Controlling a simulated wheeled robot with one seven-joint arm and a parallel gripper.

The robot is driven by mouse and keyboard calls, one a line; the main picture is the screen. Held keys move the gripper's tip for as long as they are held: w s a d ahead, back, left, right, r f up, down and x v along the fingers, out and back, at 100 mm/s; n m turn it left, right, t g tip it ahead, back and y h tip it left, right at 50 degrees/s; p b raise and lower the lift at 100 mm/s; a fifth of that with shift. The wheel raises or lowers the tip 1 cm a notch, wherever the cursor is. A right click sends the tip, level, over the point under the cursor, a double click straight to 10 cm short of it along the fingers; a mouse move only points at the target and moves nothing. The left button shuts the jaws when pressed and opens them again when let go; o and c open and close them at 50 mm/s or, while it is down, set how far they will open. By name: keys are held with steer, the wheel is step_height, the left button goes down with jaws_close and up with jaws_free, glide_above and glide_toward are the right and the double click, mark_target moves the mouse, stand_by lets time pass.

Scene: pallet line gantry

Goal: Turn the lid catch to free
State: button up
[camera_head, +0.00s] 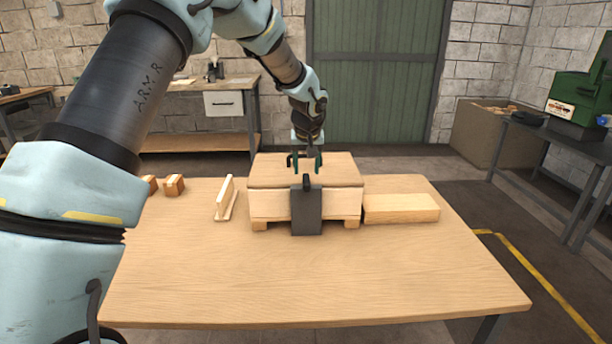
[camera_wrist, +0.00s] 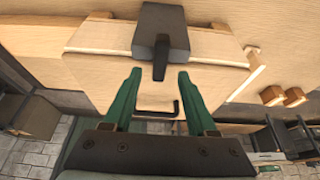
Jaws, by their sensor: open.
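A pale wooden box (camera_head: 275,206) with a flat wooden lid (camera_head: 335,172) stands on the table. A dark grey plate (camera_head: 306,215) is on its front, also seen in the wrist view (camera_wrist: 150,18). The small dark lid catch (camera_head: 306,182) is at the plate's top and, in the wrist view (camera_wrist: 160,60), reaches over the lid's edge. My gripper (camera_head: 306,168) is above the lid, pointing down. In the wrist view my gripper (camera_wrist: 159,73) is open, its green fingers on either side of the catch's end, with gaps on both sides. A thin black handle (camera_wrist: 160,113) shows on the lid.
A long wooden block (camera_head: 400,208) lies right of the box. An upright wooden piece (camera_head: 225,198) and small wooden blocks (camera_head: 173,184) are to the left. The table (camera_head: 315,280) is clear in front.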

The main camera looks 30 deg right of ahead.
mark_target(306, 179)
steer(key=shift+p+x, duration=0.45)
steer(key=shift+x, duration=1.9)
jaws_close()
